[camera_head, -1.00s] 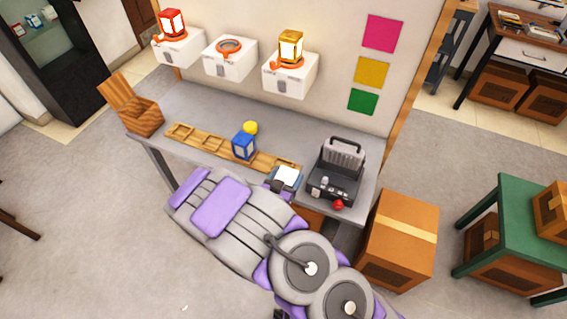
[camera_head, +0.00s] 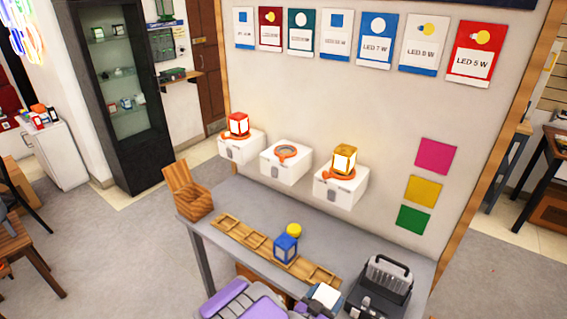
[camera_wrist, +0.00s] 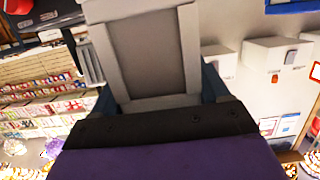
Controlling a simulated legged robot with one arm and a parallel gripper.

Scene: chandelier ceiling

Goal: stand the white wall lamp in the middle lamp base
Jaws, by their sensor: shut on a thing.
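The white wall lamp (camera_head: 325,295) is at the bottom of the head view, held in my gripper (camera_head: 318,302) near the table's front edge. In the wrist view the lamp (camera_wrist: 146,52) fills the top middle as a pale frame with a grey panel, between the dark fingers of my gripper (camera_wrist: 160,98). Its lower end is hidden. The middle lamp base (camera_head: 286,168) is a white wall box with an empty orange ring on top. It is up and left of my gripper, well apart from the lamp.
A red lamp (camera_head: 238,125) stands in the left base (camera_head: 240,150), a yellow lamp (camera_head: 344,158) in the right base (camera_head: 340,190). On the table (camera_head: 375,235) are a wooden rack (camera_head: 256,240), a blue lamp (camera_head: 286,249), a yellow round object (camera_head: 293,230), a wooden holder (camera_head: 187,196) and a black toolbox (camera_head: 383,288).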

